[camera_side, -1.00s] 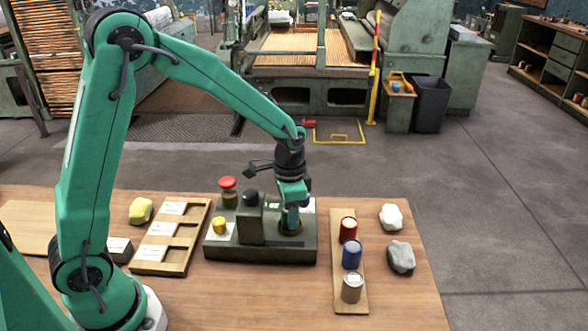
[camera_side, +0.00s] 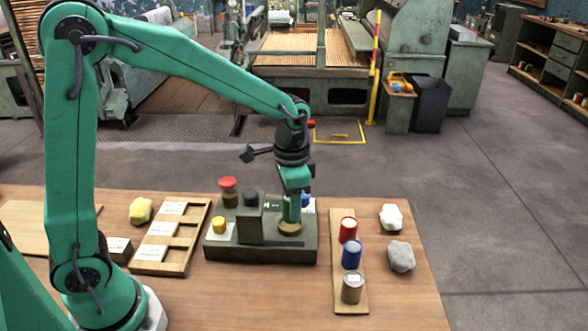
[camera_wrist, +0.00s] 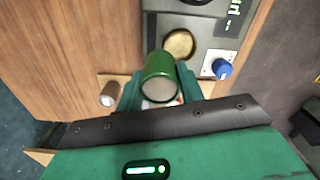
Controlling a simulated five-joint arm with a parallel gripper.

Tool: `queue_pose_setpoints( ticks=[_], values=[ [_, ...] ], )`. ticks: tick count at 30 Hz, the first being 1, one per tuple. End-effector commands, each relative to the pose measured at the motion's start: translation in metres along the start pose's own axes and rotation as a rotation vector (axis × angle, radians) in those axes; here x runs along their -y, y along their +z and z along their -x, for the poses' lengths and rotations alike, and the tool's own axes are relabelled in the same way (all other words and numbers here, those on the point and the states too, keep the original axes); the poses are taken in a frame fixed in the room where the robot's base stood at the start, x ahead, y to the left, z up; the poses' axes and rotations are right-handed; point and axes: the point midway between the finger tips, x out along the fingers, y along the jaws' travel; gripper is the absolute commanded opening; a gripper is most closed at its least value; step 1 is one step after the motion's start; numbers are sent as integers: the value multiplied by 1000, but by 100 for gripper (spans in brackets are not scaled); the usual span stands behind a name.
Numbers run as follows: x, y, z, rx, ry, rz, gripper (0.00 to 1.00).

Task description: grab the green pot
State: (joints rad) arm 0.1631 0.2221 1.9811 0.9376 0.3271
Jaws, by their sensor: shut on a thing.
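The green pot (camera_wrist: 161,78) shows between my gripper's fingers in the wrist view, its round grey end facing the camera. My gripper (camera_side: 292,212) is shut on it and holds it just above the round brass seat (camera_side: 289,228) of the dark grey-green station (camera_side: 270,250). In the wrist view the brass seat (camera_wrist: 180,44) lies bare and empty beyond the pot. In the side view the fingers hide much of the pot.
The station carries a red-topped knob (camera_side: 228,184), a yellow knob (camera_side: 219,225) and a blue knob (camera_wrist: 221,68). A board to the right holds red (camera_side: 348,229), blue (camera_side: 352,255) and grey (camera_side: 352,288) pots. White (camera_side: 391,217) and grey (camera_side: 401,256) lumps lie beyond. A compartment tray (camera_side: 150,267) sits left.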

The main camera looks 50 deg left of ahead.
Motion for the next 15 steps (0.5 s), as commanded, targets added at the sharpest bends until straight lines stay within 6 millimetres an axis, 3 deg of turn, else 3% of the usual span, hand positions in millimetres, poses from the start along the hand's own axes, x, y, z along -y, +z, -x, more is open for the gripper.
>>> queue_pose_setpoints(
  ticks=[9, 15],
  values=[
    [-54, 7, 32, -1, 0, -4, 11],
    [-74, 10, 44, 0, 0, -2, 11]
  ],
)
